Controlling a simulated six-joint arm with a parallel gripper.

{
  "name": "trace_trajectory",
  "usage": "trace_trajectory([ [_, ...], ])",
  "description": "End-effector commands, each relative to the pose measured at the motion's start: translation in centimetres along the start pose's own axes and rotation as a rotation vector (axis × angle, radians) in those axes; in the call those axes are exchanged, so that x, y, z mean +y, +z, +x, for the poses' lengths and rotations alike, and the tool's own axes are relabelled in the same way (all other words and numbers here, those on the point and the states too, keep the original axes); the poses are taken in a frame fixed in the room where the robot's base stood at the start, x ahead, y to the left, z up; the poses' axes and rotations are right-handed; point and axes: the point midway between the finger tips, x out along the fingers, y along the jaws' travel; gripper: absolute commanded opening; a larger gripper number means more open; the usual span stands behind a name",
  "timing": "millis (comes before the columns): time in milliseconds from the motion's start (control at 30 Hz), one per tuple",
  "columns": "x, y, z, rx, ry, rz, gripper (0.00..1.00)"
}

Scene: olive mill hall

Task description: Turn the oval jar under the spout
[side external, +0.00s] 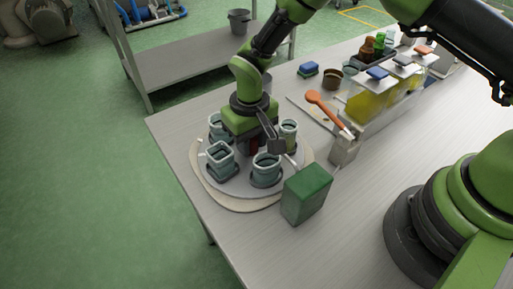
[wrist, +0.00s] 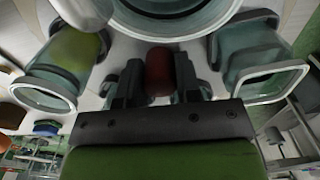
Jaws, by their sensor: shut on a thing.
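A round pale turntable (side external: 236,190) carries several glass jars in dark holders. My gripper (side external: 256,143) is over its middle, shut on a dark red knob (wrist: 159,72). A squarish jar (side external: 220,161) stands at the front left and a rounder jar (side external: 267,171) at the front. Another jar (side external: 288,134) stands at the right, nearest the oil tank. A jar (side external: 216,126) at the back left is partly hidden by my gripper. In the wrist view, the left jar (wrist: 75,48) looks yellow-green. I cannot tell surely which jar is oval, nor make out the spout.
A green box (side external: 306,194) stands close to the turntable's right front. A blue sponge-like block (side external: 308,69) lies behind. The table's left edge is near.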

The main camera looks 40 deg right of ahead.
Motion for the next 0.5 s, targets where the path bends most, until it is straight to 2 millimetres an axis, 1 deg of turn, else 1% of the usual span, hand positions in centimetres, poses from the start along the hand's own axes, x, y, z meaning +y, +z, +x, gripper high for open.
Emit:
trace_trajectory([
  [333, 0.02, -0.03, -0.04, 0.001, 0.000, 0.000, 0.14],
  [367, 0.02, -0.03, -0.04, 0.001, 0.000, -0.011, 0.14],
  [500, 0.02, -0.03, -0.04, 0.001, 0.000, -0.143, 0.14],
])
